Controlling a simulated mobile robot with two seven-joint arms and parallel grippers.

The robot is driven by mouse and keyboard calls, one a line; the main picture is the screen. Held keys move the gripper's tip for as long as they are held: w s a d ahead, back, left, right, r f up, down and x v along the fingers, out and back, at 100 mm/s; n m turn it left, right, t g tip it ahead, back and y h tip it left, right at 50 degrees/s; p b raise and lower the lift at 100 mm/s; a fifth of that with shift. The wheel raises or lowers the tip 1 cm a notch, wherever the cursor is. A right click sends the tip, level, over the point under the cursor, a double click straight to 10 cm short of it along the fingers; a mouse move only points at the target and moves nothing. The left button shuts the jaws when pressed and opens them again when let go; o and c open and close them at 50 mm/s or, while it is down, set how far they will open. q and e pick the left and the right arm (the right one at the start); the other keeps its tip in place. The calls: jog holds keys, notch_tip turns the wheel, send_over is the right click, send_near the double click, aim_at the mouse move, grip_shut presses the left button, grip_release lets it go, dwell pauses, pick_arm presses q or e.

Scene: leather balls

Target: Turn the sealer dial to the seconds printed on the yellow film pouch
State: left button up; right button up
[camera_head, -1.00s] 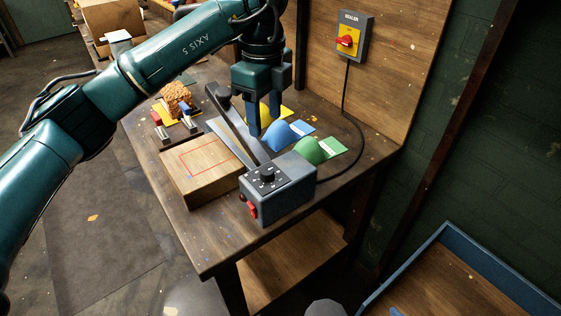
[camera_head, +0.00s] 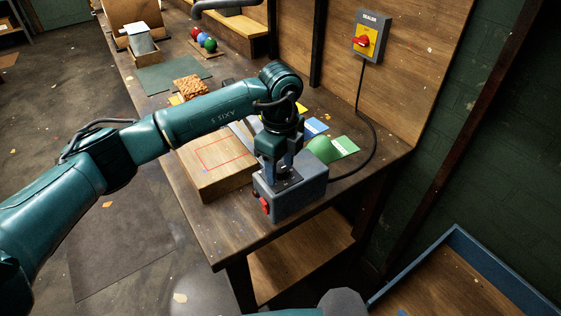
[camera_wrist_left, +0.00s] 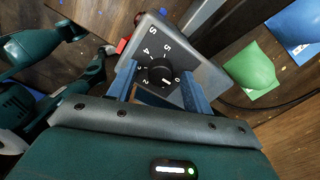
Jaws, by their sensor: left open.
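The sealer (camera_head: 297,195) is a grey box near the table's front corner, with a red switch (camera_head: 265,206) on its front. My left gripper (camera_head: 283,178) points down over its top. In the left wrist view, the black dial (camera_wrist_left: 160,73) lies between the two blue fingers of the open gripper (camera_wrist_left: 160,86). Numbers ring the dial, with 0 at right and 5 at the top. Any contact between fingers and dial is unclear. A bit of yellow film pouch (camera_head: 302,107) shows behind my arm; its print is hidden. My right gripper is out of view.
Green (camera_head: 343,146) and blue (camera_head: 315,127) pouches lie behind the sealer. A wooden block with a red outline (camera_head: 210,185) stands left of it. A cable runs to the wall switch box (camera_head: 371,37). Colored balls (camera_head: 204,41) sit farther back.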

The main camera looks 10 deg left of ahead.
pick_arm(q)
jog(key=c, duration=1)
jog(key=shift+o, duration=0.2)
